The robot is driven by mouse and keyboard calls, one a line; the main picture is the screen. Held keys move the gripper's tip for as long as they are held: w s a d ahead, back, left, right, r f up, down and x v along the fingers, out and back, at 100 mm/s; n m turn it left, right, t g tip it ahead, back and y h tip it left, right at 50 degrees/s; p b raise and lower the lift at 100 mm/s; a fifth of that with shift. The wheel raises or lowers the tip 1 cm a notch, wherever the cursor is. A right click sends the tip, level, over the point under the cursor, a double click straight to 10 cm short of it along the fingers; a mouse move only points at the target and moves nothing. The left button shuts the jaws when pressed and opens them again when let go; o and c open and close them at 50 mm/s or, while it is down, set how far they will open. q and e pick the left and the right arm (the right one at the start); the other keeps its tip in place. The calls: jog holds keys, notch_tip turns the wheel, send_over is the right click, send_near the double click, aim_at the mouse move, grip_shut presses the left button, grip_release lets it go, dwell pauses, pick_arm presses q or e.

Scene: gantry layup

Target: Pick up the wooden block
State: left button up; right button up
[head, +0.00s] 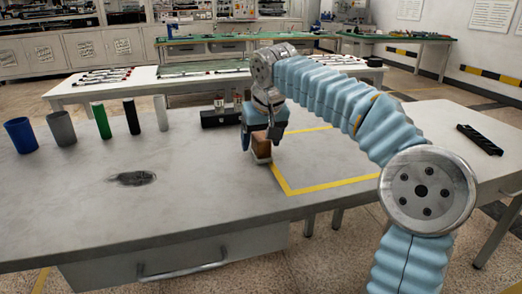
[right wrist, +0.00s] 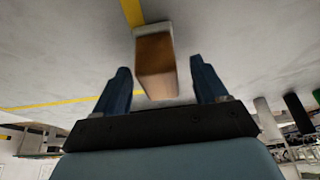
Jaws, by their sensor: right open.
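The wooden block (head: 261,146) is brown with a pale end and stands on the grey table (head: 210,190), at the left edge of the yellow outline. In the right wrist view the wooden block (right wrist: 155,66) lies between and a little beyond the two blue fingers. My right gripper (head: 260,138) is open over the block, with fingers on either side of it. It also shows in the right wrist view (right wrist: 165,85), with a gap between each finger and the block. My left gripper is in neither view.
A blue cup (head: 20,135), a grey cup (head: 61,128) and several upright cylinders, including a green one (head: 101,120), stand at the back left. A black case (head: 220,117) sits behind the gripper. A black bar (head: 479,139) lies far right. The yellow outline (head: 330,187) encloses clear tabletop.

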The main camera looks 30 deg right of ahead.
jog(key=shift+x, duration=1)
jog(key=shift+c, duration=0.4)
jog(key=c, duration=1.1)
jog(key=shift+r, duration=0.15)
jog(key=shift+r, duration=0.25)
notch_tip(320, 180, up, 3)
jog(key=shift+s+r+p, duration=0.1)
jog(key=shift+p, duration=0.45)
jog(key=s+d+r, duration=0.2)
jog(key=s+r, duration=0.1)
jog(key=s+d+r, duration=0.3)
jog(key=s, duration=0.1)
jog(key=s+d+r, duration=0.2)
jog(key=s+r, duration=0.1)
jog(key=s, duration=0.1)
jog(key=shift+s+d, duration=0.2)
jog(key=shift+d, duration=0.2)
